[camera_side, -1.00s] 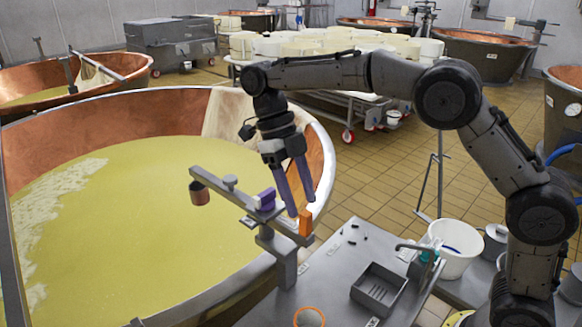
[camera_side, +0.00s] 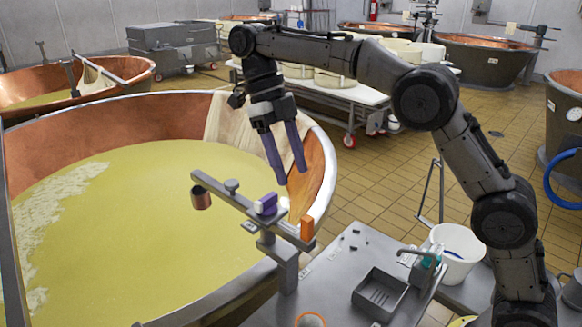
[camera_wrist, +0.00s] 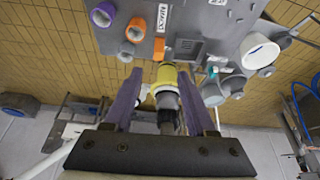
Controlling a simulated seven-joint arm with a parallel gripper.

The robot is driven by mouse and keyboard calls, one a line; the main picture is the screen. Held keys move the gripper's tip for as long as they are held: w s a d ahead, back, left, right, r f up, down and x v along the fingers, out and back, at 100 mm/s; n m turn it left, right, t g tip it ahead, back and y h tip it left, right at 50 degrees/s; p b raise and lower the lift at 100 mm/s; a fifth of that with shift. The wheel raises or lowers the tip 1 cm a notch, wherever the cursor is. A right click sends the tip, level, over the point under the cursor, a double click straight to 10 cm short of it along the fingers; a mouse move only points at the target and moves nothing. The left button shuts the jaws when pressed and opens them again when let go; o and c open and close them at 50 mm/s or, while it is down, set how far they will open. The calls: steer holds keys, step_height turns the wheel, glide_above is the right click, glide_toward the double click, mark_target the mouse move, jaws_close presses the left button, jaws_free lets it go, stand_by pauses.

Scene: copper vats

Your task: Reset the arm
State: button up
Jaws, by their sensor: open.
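My gripper (camera_side: 287,166) is open, with its two purple fingers pointing down and apart. In the side view it hangs above the grey bracket bar (camera_side: 236,205) at the rim of the copper vat (camera_side: 312,190). Nothing is visible between the fingers in that view. In the wrist view the gripper (camera_wrist: 155,85) also shows its fingers spread, with a yellow and grey thing (camera_wrist: 167,80) seen between them; I cannot tell how far beyond them it is.
A grey work table (camera_side: 335,275) with a slotted tray (camera_side: 380,293) and an orange-rimmed round holder (camera_side: 310,321) stands at the front. A white bucket (camera_side: 459,256) is right of it. The vat holds yellow liquid (camera_side: 130,220).

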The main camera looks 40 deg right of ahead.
steer(key=s+d+r+m+t, duration=0.35)
steer(key=s+d+r, duration=0.25)
steer(key=s+r, duration=0.5)
steer(key=s+d+f+m+t, duration=0.2)
steer(key=s+d+f+m, duration=0.15)
steer(key=s+m, duration=0.6)
steer(key=s+f+m+t, duration=0.2)
steer(key=f+m, duration=0.4)
steer(key=m, duration=0.6)
steer(key=s+d+f+m+t, duration=0.1)
steer(key=s+f+m+t, duration=0.1)
steer(key=f+m, duration=0.5)
steer(key=shift+s+f+m, duration=0.3)
steer(key=shift+m, duration=2.3)
steer(key=shift+t, duration=0.25)
